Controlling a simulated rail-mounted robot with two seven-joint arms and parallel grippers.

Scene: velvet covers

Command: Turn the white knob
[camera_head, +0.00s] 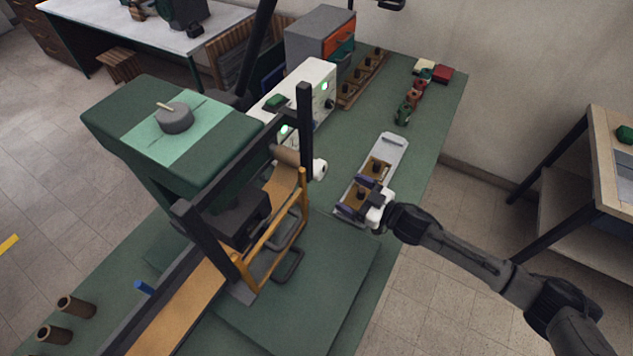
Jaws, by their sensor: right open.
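The white knob (320,168) sticks out from the right side of the machine frame, beside a brown roll (288,157). My right gripper (357,196) comes in from the right and is open over the near end of a grey tray (391,146), to the right of and nearer than the knob. It is apart from the knob. A brown block (350,205) with a dark top lies by its fingers; I cannot tell whether they touch it. My left gripper is not in view.
The machine has a dark frame (305,110), a yellow-brown side guard (275,245) and a green box (180,125) on the left. A white control box (318,82) stands behind. Small coloured items (415,90) lie at the back right. The green table (432,115) is bare near its right edge.

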